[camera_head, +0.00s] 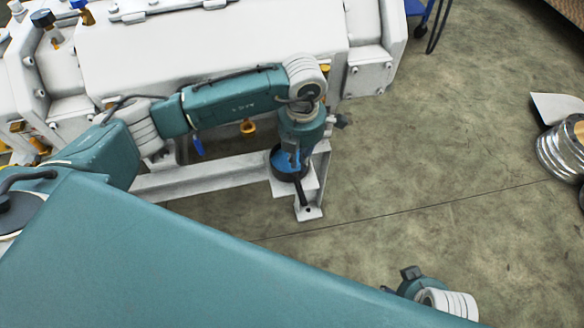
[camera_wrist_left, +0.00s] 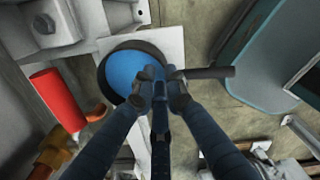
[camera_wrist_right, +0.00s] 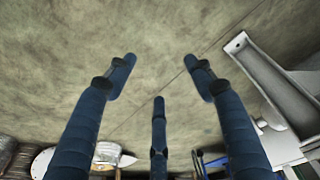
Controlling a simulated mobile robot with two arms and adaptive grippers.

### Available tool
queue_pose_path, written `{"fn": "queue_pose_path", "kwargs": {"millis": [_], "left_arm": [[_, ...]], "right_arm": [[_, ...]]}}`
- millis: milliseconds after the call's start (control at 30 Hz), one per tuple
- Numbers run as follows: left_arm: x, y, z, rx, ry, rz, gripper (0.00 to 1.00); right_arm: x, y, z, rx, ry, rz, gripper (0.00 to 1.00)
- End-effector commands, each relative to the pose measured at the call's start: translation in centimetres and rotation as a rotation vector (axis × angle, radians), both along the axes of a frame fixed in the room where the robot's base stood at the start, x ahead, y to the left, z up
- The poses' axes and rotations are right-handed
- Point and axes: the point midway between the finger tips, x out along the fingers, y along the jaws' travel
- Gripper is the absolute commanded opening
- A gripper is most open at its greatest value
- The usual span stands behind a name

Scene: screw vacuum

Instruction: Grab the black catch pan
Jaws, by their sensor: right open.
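The black catch pan (camera_head: 281,169) is round with a blue inside and a straight black handle. It is at the foot of the white machine's frame, over its end plate. The pan shows more clearly in the left wrist view (camera_wrist_left: 122,72), with its handle (camera_wrist_left: 212,72) pointing right. My left gripper (camera_head: 294,156) is above the pan, pointing down. In the left wrist view its fingers (camera_wrist_left: 160,86) are drawn close together at the rim where the handle starts, and hide that part. My right gripper (camera_wrist_right: 160,78) is open and empty over the floor.
The large white machine (camera_head: 210,45) fills the back left. A red cylinder (camera_wrist_left: 58,98) and a brass fitting (camera_wrist_left: 75,125) are beside the pan. Silver ducting (camera_head: 560,155) is at the far right. The concrete floor (camera_head: 430,150) between is clear.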

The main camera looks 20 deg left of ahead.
Motion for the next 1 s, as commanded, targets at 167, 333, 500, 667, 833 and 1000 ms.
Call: {"fn": "queue_pose_path", "kwargs": {"millis": [167,333,500,667,833,1000], "left_arm": [[-0.1,0.0,-3.1,0.000,0.005,0.000,0.12],[0.0,0.0,-4.4,-0.001,0.003,-0.001,0.12],[0.0,0.0,-4.4,0.000,0.001,-0.001,0.12],[0.0,0.0,-4.4,-0.001,0.002,-0.001,0.00],[0.0,-0.1,-4.3,-0.002,0.001,-0.001,0.00],[0.0,-0.1,-4.3,-0.002,0.001,-0.001,0.00]], "right_arm": [[-0.1,-0.1,1.7,0.000,-0.011,-0.001,0.53],[-0.2,-0.1,2.8,0.000,-0.014,-0.002,0.53],[-0.3,-0.1,2.9,0.000,-0.014,-0.002,0.53],[-0.3,-0.1,2.9,0.000,-0.014,-0.002,0.53],[-0.3,-0.1,2.9,0.000,-0.014,-0.002,0.53],[-0.3,-0.1,2.8,0.000,-0.013,-0.002,0.53]]}}
